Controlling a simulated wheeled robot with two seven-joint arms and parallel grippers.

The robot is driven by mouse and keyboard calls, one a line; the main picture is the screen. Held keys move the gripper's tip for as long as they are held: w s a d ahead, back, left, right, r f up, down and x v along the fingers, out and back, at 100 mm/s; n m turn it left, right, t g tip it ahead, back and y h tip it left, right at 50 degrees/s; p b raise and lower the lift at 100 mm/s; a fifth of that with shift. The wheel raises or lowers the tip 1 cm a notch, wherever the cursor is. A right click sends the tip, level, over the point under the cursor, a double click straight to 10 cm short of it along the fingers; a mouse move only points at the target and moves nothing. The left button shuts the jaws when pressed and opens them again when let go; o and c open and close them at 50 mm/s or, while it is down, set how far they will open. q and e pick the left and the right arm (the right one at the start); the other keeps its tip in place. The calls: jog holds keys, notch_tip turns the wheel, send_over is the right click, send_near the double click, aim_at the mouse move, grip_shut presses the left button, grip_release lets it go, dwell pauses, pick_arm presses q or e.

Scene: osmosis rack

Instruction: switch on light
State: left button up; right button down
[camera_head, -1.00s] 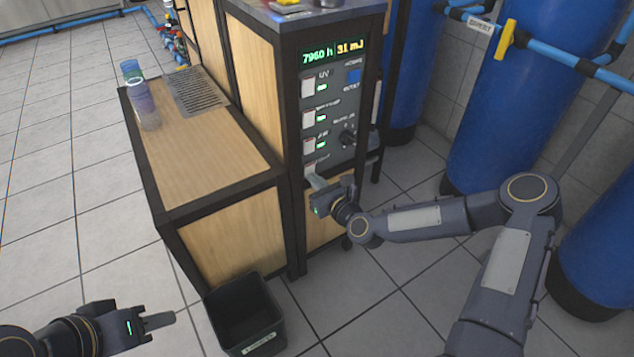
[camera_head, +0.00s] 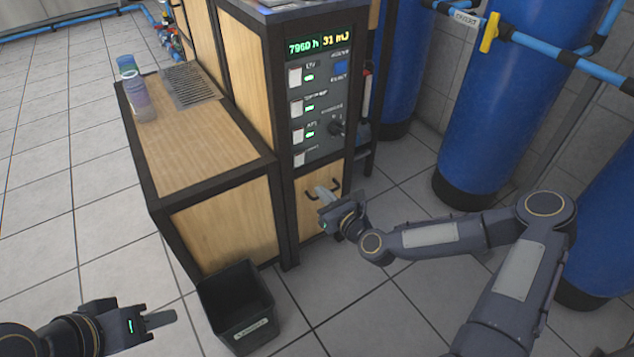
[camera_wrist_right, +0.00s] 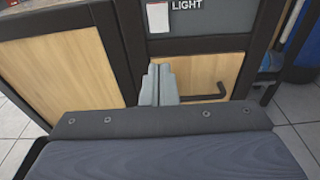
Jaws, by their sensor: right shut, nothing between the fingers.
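The light switch is a white rocker at the bottom of the switch column on the control panel (camera_head: 320,95). In the right wrist view the light switch (camera_wrist_right: 158,17) sits beside the label "LIGHT", and no green lamp shows beside it. My right gripper (camera_head: 323,191) is shut and empty, in front of the wooden door below the panel. In the right wrist view its fingertips (camera_wrist_right: 158,72) are together, below the switch and apart from it in the picture. My left gripper (camera_head: 172,317) is low at the left, away from the cabinet; its finger opening is not clear.
Other white switches with lit green lamps (camera_head: 309,108) sit above the light switch. The door has dark handles (camera_wrist_right: 205,97). A black bin (camera_head: 240,305) stands on the floor. Blue tanks (camera_head: 500,100) stand at the right.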

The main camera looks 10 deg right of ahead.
jog(key=s, duration=0.1)
jog(key=s+d, duration=0.1)
jog(key=s, duration=0.1)
jog(key=s+d, duration=0.1)
jog(key=shift+s+f+p, duration=0.3)
jog(key=shift+p, duration=0.05)
jog(key=shift+a, duration=0.1)
